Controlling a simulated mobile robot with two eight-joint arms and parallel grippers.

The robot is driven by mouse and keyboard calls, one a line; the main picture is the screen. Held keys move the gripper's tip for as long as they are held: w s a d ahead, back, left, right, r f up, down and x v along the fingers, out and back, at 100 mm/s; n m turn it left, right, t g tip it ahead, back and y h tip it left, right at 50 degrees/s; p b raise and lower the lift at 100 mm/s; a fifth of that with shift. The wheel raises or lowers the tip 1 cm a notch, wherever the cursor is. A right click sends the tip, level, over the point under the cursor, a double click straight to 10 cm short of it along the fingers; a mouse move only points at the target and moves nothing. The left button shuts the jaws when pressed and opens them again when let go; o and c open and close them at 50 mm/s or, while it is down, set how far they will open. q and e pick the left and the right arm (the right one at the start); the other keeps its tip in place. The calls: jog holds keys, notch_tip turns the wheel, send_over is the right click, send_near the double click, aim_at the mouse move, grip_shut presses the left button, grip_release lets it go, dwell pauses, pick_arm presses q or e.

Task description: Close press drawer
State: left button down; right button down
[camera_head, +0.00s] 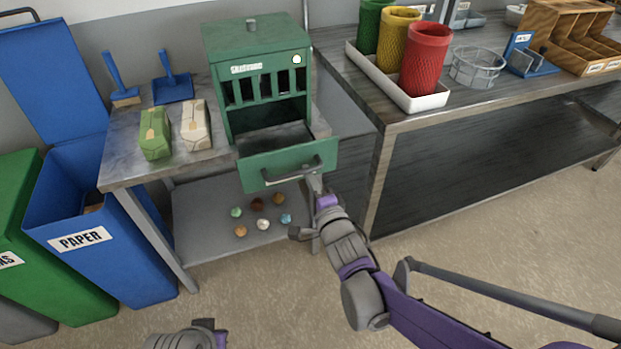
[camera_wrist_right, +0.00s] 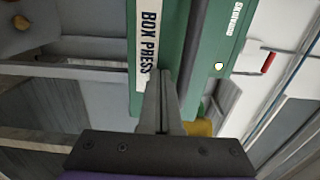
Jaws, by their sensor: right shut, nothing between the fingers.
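The green press (camera_head: 258,60) stands on the small metal table. Its drawer (camera_head: 255,168) is pulled out toward me, with the inside showing. A dark bar handle (camera_head: 292,174) runs across the drawer front. My right gripper (camera_head: 313,178) is shut and empty at the right end of the drawer front, by the handle. Contact is unclear. My left gripper (camera_head: 205,328) shows only partly at the bottom edge.
A green carton (camera_head: 154,135) and a beige carton (camera_head: 195,125) lie left of the press. Several small balls (camera_head: 262,223) rest on the lower shelf (camera_head: 200,240). A blue paper bin (camera_head: 110,250) stands left. A larger table (camera_head: 400,125) stands right.

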aim_at(286, 139)
jog(key=b+x, duration=0.2)
jog(key=x, duration=1.5)
jog(key=shift+w+a+f+b, duration=0.1)
jog(key=shift+w+b, duration=0.2)
jog(key=shift+w, duration=0.05)
jog(key=shift+w+a, duration=0.15)
jog(key=shift+w, duration=0.3)
jog(key=shift+r, duration=0.3)
